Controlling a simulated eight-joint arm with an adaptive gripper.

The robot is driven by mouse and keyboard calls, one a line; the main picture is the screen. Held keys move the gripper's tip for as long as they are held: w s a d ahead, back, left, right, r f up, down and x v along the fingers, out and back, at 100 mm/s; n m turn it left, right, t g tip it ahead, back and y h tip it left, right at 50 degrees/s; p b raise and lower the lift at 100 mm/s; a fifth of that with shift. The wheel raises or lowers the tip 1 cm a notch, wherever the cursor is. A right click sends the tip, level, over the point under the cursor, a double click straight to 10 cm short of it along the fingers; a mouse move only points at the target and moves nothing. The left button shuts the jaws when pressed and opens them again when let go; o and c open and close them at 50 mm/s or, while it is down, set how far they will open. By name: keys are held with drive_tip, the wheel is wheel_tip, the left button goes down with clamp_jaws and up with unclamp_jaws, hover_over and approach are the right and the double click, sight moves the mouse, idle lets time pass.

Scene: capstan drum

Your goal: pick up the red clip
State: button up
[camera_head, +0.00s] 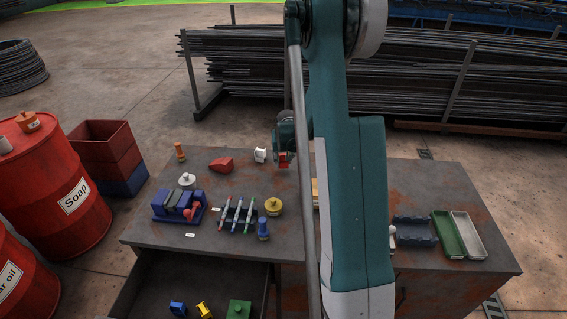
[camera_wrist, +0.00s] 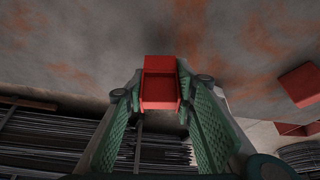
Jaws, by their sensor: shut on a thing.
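The red clip (camera_wrist: 160,84) is a small box-like red piece between the two green-padded fingers of my gripper (camera_wrist: 160,105) in the wrist view. My gripper is shut on it, with a finger pad on each side. In the head view, a bit of red (camera_head: 283,159) shows at the end of my gripper near the table's far edge, and my arm hides much of that area. I cannot tell whether the clip touches the table.
A red wedge-shaped block (camera_head: 221,164) and a white piece (camera_head: 260,155) stand left of my gripper on the grey table (camera_head: 440,175). Nearer are a blue block holder (camera_head: 178,207), several pens (camera_head: 236,214) and a yellow knob (camera_head: 273,206). An open drawer (camera_head: 150,285) juts out in front.

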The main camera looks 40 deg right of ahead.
sight(283, 154)
wheel_tip(283, 154, up, 8)
drive_tip(key=shift+r+p, duration=0.1)
drive_tip(key=shift+p, duration=0.25)
